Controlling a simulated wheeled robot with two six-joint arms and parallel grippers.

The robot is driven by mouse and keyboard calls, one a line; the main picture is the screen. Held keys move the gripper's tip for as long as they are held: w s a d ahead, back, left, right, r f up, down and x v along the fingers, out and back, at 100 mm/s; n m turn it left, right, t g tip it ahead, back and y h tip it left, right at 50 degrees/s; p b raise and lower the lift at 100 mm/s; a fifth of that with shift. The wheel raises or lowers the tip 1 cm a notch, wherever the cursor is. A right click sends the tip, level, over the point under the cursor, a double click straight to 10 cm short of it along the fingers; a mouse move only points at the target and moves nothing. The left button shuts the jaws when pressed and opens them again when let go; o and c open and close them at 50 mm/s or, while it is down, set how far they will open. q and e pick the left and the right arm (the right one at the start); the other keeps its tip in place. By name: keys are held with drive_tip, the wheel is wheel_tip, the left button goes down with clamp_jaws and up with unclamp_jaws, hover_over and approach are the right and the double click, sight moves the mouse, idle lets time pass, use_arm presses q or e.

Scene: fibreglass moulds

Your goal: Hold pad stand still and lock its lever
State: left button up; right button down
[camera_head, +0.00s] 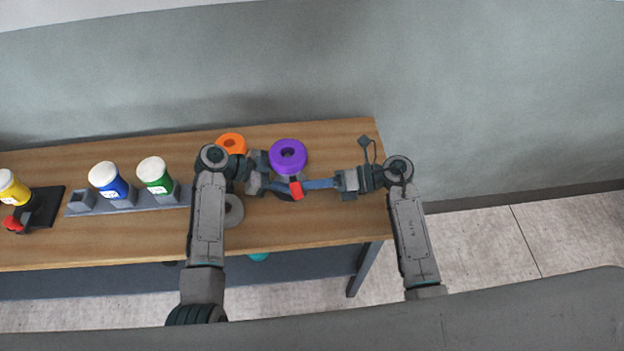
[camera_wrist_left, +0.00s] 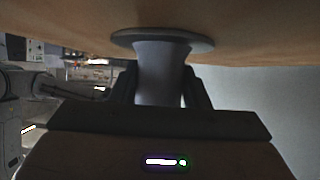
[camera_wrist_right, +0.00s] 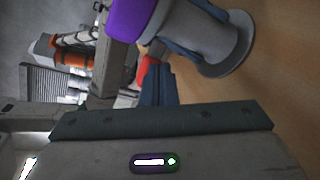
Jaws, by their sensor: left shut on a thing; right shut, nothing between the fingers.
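The pad stand is a grey post on a round base, with a purple ring pad (camera_head: 288,155) on top and a red lever (camera_head: 296,190) on its near side. In the left wrist view the post (camera_wrist_left: 160,78) stands between the fingers of my left gripper (camera_head: 277,186), which is shut on it. My right gripper (camera_head: 308,185) is shut and empty, coming from the right, with its tips by the red lever. In the right wrist view the lever (camera_wrist_right: 145,70) is partly hidden behind those fingers; I cannot tell whether they touch.
An orange ring (camera_head: 231,142) stands behind my left gripper, and a grey disc (camera_head: 234,210) lies by my left arm. A rack (camera_head: 90,204) with blue and green bottles and a yellow bottle (camera_head: 13,188) stand at the left. The wooden table (camera_head: 330,222) is clear at front right.

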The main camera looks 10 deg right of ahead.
drive_tip(key=shift+s+a, duration=0.25)
drive_tip(key=shift+a, duration=0.1)
idle(0.3)
idle(0.4)
drive_tip(key=shift+w+d, duration=0.85)
drive_tip(key=shift+d, duration=0.2)
drive_tip(key=shift+w+d, duration=0.8)
drive_tip(key=shift+d, duration=0.25)
drive_tip(key=shift+w+d, duration=0.8)
drive_tip(key=shift+d, duration=0.2)
drive_tip(key=shift+w+d, duration=0.75)
drive_tip(key=shift+d, duration=0.25)
use_arm(q)
drive_tip(key=o, duration=0.8)
drive_tip(key=shift+o, duration=0.2)
